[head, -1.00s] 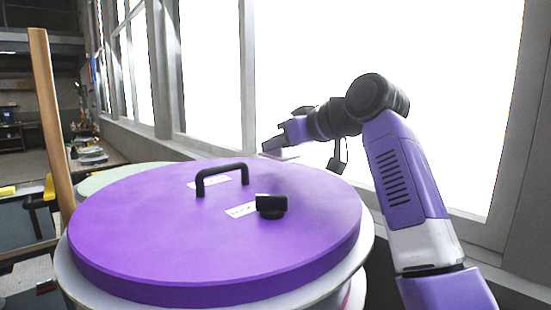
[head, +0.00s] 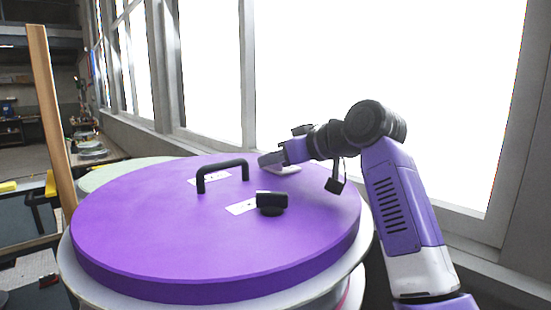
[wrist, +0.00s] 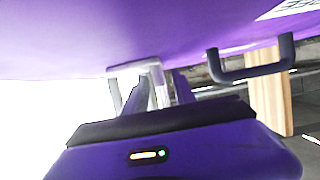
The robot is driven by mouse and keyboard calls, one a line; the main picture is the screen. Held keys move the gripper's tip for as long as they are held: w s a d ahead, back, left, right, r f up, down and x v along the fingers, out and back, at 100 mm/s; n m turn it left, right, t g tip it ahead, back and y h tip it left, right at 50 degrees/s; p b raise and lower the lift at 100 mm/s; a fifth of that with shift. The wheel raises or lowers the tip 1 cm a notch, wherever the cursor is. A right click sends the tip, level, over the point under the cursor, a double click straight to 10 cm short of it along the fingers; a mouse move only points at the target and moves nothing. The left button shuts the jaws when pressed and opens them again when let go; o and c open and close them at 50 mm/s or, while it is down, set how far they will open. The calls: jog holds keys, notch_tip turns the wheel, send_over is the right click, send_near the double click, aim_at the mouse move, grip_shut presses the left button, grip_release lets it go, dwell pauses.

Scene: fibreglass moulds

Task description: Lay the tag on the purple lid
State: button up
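The purple lid (head: 150,230) is a wide round disc lying flat, with a black arched handle (head: 222,166) and a black knob (head: 271,200). My gripper (head: 270,160) is low over the lid's far right part, right of the handle. It is shut on a pale tag (head: 286,170), which shows just below the fingers. The tag looks very close to the lid; I cannot tell if it touches. In the wrist view the tag (wrist: 122,71) is a whitish piece at the fingers, against the lid (wrist: 70,35).
Two white printed labels lie on the lid, one by the handle (head: 208,179) and one by the knob (head: 242,207). A wooden post (head: 50,110) stands at the left. Windows line the back and right. The lid's front is clear.

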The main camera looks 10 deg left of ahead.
jog(key=shift+r, duration=0.1)
jog(key=b+v, duration=0.4)
jog(key=v, duration=0.8)
jog(key=shift+b, duration=0.3)
